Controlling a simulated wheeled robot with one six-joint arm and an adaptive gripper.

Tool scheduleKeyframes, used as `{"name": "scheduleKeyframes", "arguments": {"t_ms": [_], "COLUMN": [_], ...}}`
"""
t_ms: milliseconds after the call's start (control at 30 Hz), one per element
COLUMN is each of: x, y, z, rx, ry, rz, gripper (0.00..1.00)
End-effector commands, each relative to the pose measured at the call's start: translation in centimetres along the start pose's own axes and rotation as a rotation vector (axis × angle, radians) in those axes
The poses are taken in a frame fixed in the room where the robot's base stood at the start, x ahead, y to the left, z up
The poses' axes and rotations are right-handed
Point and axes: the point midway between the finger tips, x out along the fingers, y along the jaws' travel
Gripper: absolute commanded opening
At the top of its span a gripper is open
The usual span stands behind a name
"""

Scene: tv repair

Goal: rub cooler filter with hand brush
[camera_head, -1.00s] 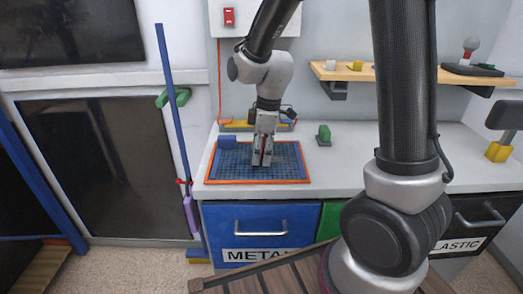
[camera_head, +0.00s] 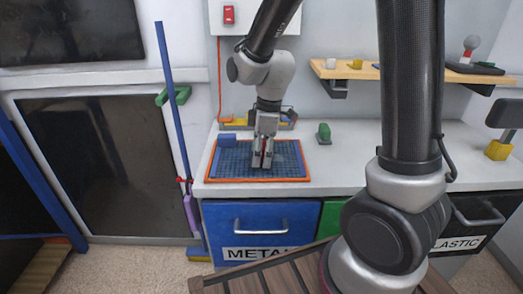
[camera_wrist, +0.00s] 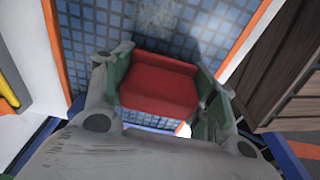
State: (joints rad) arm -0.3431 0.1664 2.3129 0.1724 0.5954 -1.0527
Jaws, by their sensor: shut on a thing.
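The cooler filter (camera_head: 286,157), a blue grid in an orange-edged frame, lies flat on the counter. It also fills much of the wrist view (camera_wrist: 100,25). My gripper (camera_head: 263,163) points down over the middle of the filter. It is shut on a red block-like thing, which looks like the hand brush (camera_wrist: 160,85). The brush is right over the grid; its underside is hidden, so I cannot tell whether it touches. A pale, dusty patch (camera_wrist: 188,40) shows on the grid beyond the brush in the wrist view.
A green object (camera_head: 323,132) stands on the counter (camera_head: 352,155) to the right. A shelf (camera_head: 350,73) with small items is above. A blue pole (camera_head: 170,95) stands at left.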

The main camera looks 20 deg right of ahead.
Motion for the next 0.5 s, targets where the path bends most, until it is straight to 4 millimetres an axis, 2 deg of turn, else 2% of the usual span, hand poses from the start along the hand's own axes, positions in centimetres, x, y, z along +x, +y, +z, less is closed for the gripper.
{"name": "scheduleKeyframes", "arguments": {"t_ms": [267, 500], "x": [0.0, -0.1], "y": [-0.2, -1.5], "z": [0.0, 0.0], "rx": [-0.001, -0.001], "ry": [0.000, 0.000], "rz": [-0.001, 0.000], "gripper": [0.24, 0.24]}}
